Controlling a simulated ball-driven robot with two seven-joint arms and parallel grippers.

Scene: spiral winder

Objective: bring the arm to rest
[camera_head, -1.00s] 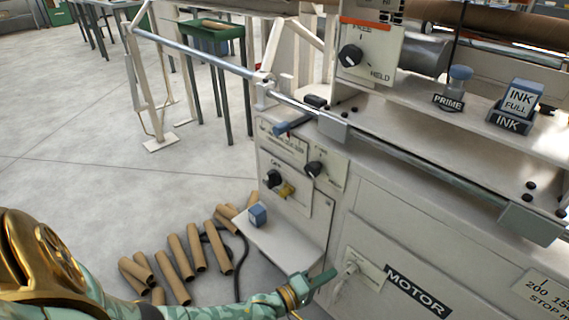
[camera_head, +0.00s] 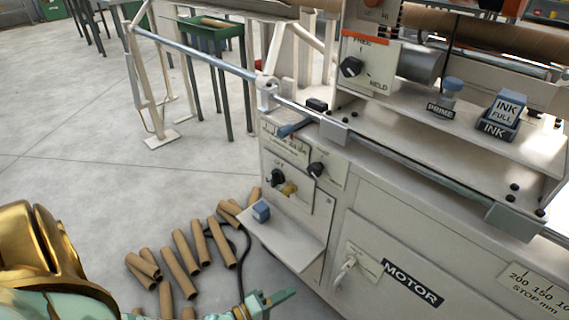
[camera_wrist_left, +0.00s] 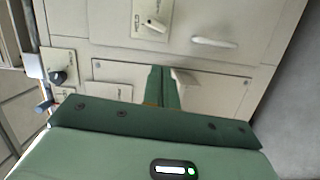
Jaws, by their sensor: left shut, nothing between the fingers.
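My left gripper (camera_head: 277,298) shows at the bottom of the head view, below the small shelf on the machine's front. Its green fingers are together and hold nothing. In the left wrist view the gripper's closed fingers (camera_wrist_left: 163,87) point at the cream machine front. The fingers appear apart from the panel. My left arm comes in from the lower left of the head view. My right gripper does not show in either view.
The cream winder (camera_head: 370,210) fills the right side, with a MOTOR switch (camera_head: 346,266) and a shelf (camera_head: 290,240) bearing a blue block (camera_head: 261,211). Cardboard tubes (camera_head: 187,252) and a black cable lie on the floor. Open floor (camera_head: 80,170) spreads to the left.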

